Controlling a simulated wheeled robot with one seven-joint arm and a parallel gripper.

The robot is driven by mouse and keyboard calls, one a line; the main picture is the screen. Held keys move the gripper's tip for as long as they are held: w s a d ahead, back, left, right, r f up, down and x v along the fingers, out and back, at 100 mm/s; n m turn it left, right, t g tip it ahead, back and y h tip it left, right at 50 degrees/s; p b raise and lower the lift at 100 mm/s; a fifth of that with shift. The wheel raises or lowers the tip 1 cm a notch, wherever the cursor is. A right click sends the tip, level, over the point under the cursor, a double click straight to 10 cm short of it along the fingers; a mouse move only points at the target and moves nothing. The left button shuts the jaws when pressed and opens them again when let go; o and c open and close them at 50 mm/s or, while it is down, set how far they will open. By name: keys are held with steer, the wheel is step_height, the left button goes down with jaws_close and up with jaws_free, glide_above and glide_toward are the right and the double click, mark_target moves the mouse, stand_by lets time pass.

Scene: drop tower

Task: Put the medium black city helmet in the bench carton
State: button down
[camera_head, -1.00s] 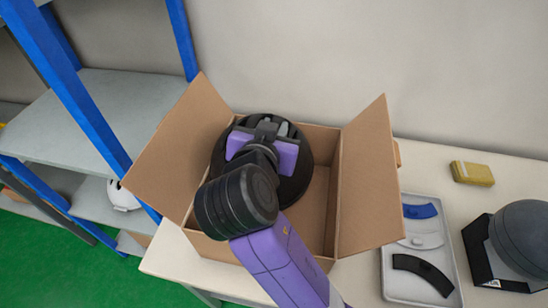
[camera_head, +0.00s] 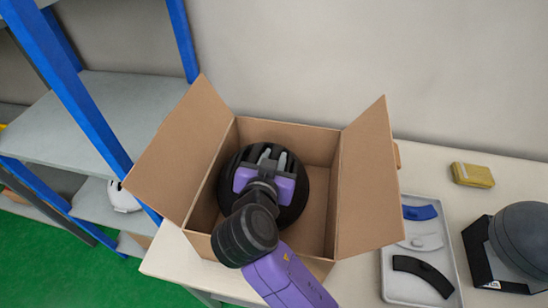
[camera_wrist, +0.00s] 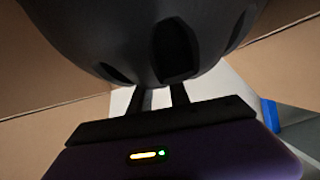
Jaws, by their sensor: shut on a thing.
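The black helmet (camera_head: 294,211) is inside the open bench carton (camera_head: 358,190), in its left part. My gripper (camera_head: 273,161) reaches down into the carton from above and is shut on the helmet. In the wrist view the helmet's dark vented shell (camera_wrist: 150,35) fills the top, with the fingers against it by a vent. The carton's brown cardboard walls (camera_wrist: 45,75) surround it there. The arm hides part of the helmet, and I cannot tell whether it touches the carton floor.
A grey tray (camera_head: 449,262) with blue, white and black curved pieces lies right of the carton. Beyond it are a grey helmet (camera_head: 525,238) on a black box and a yellow block (camera_head: 472,174). A blue-posted shelf (camera_head: 85,100) holding a white helmet (camera_head: 122,196) stands left.

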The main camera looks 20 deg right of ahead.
steer(key=shift+f+b, duration=0.35)
steer(key=shift+f, duration=0.25)
steer(key=c, duration=1.2)
jaws_free()
steer(key=shift+c, duration=0.2)
steer(key=shift+r, duration=0.15)
